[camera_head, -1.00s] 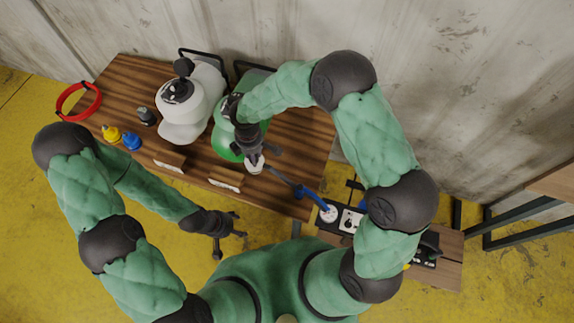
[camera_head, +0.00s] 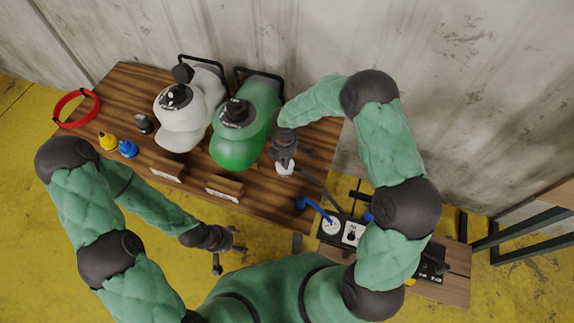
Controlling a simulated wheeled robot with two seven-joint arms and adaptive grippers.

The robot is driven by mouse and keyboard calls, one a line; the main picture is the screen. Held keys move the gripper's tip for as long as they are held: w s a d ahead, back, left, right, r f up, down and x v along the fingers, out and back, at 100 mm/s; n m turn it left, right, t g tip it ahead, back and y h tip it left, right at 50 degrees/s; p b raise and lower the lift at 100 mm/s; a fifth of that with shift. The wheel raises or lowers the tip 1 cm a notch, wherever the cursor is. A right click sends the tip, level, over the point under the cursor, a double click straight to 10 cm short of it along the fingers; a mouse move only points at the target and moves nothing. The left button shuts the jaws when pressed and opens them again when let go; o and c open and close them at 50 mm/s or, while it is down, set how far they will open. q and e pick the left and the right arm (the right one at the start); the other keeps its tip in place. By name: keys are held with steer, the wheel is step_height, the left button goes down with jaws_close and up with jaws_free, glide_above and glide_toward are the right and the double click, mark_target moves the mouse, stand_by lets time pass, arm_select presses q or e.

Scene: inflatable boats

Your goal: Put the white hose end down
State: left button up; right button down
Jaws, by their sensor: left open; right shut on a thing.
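The white hose end (camera_head: 284,167) is a small white fitting in the grasp of my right gripper (camera_head: 285,158). It is over the right part of the wooden table (camera_head: 318,150), to the right of the green boat. Whether it touches the tabletop cannot be told from above. A dark hose (camera_head: 318,190) runs from it down to the right toward the pump unit. My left gripper (camera_head: 231,249) is open and empty, in front of the table over the yellow floor.
A white boat (camera_head: 185,130) and a green boat (camera_head: 238,150) stand on the table. Yellow (camera_head: 107,141) and blue (camera_head: 128,149) caps, a dark cap (camera_head: 144,124), a red ring (camera_head: 77,109) and two wooden sign blocks are left and front. A gauge panel (camera_head: 341,229) stands right.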

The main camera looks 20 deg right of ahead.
steer(key=shift+w+d+f, duration=0.15)
steer(key=shift+d+f, duration=0.2)
steer(key=shift+f, duration=0.1)
steer(key=shift+d+f+b, duration=0.1)
steer(key=shift+f+b, duration=0.9)
steer(key=shift+f, duration=0.55)
steer(key=shift+f, duration=0.15)
steer(key=c, duration=0.9)
jaws_free()
